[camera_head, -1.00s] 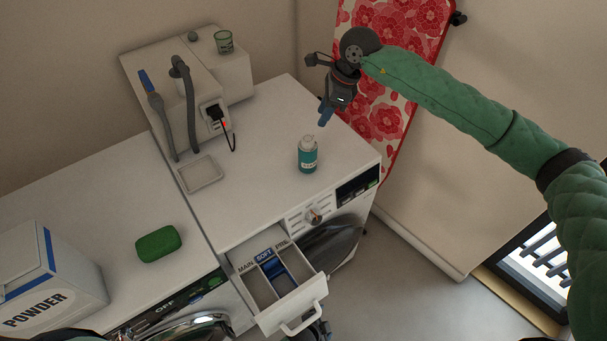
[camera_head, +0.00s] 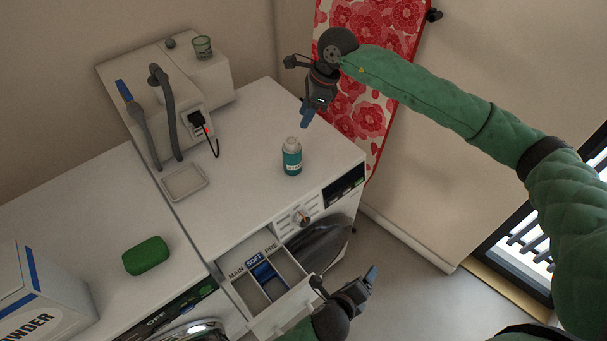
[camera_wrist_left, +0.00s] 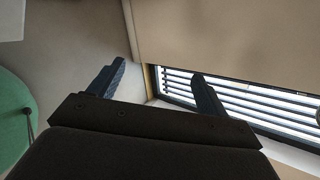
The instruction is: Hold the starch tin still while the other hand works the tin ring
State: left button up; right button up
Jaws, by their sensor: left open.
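The starch tin (camera_head: 292,157), a small teal-and-white can with a pale top, stands upright on the white washing machine top. Its ring is too small to make out. My right gripper (camera_head: 306,118) points down behind the tin, just above it in the picture, and appears apart from it. Its blue fingers overlap, so its opening does not show. My left gripper (camera_head: 369,278) is low in the picture, right of the open drawer and well away from the tin. In the left wrist view its two fingers (camera_wrist_left: 158,82) are spread with nothing between them.
The detergent drawer (camera_head: 291,269) is pulled out at the front. A shallow tray (camera_head: 185,182), a grey-hosed white unit (camera_head: 160,88) and a plugged-in cord (camera_head: 216,146) lie left of the tin. A green block (camera_head: 146,256) and powder box (camera_head: 45,292) are further left.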

pick_arm(q)
jog(key=w+a+r+m+t+y, duration=0.1)
jog(key=w+a+r+t, duration=0.1)
jog(key=w+a+r, duration=0.3)
jog(key=w+a+r+m+t+y, duration=0.1)
jog(key=w+a+r+m+t, duration=0.1)
jog(key=w+r, duration=0.3)
jog(key=m+t+y, duration=0.2)
jog(key=m+t, duration=0.2)
jog(key=t, duration=0.1)
send_near(293, 155)
jog(key=w+f, duration=0.2)
jog(key=w, duration=0.1)
jog(key=w+f, duration=0.1)
jog(key=w, duration=0.1)
jog(key=shift+d+f, duration=0.3)
jog(key=shift+f, duration=0.05)
jog(key=shift+w+a+m, duration=0.15)
jog(key=shift+w+m, duration=0.15)
jog(key=shift+w, duration=0.35)
jog(key=shift+w+d, duration=0.2)
jog(key=shift+w, duration=0.95)
jog(key=shift+w+d, duration=0.2)
jog(key=shift+w, duration=0.9)
jog(key=shift+w+d, duration=0.2)
jog(key=shift+w, duration=0.95)
